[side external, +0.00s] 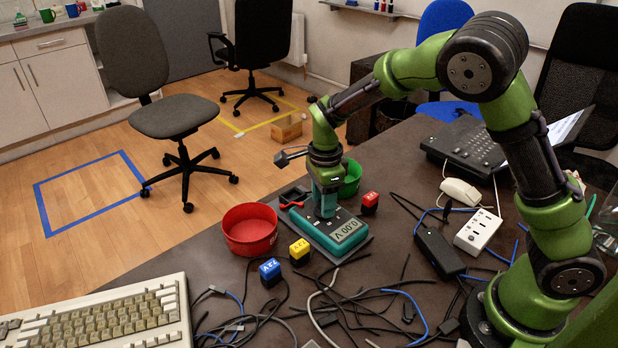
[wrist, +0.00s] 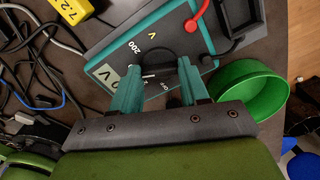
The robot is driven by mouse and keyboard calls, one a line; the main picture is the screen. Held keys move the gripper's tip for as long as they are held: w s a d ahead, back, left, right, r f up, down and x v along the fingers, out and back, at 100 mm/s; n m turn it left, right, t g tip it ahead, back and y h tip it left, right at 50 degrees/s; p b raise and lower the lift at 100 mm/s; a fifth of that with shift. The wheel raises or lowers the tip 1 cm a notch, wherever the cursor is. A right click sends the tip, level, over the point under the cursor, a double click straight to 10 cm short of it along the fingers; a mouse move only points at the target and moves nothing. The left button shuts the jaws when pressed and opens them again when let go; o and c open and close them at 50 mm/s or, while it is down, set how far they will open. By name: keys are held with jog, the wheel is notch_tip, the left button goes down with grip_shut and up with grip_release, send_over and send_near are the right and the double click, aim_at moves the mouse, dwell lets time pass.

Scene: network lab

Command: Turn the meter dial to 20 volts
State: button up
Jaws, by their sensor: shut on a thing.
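The teal meter (side external: 342,238) lies flat on the dark table, its display reading 0.00 V. In the wrist view the meter (wrist: 127,48) shows a dial face with the marks 200, V and OFF. My gripper (side external: 325,208) points straight down over the meter's dial. In the wrist view its teal fingers (wrist: 158,85) stand on either side of the dial knob (wrist: 156,71), shut on it. The fingers hide much of the knob and some marks, and I cannot tell exactly which mark the pointer faces.
A red bowl (side external: 249,236), a green bowl (side external: 350,178) and red (side external: 370,202), yellow (side external: 299,251) and blue (side external: 270,271) labelled blocks stand around the meter. Red and black leads (wrist: 200,18) plug into it. Loose cables and a keyboard (side external: 105,318) cover the front.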

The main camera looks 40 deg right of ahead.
jog(key=shift+r, duration=0.1)
jog(key=o, duration=1.1)
jog(key=shift+c, duration=0.2)
notch_tip(320, 180, up, 17)
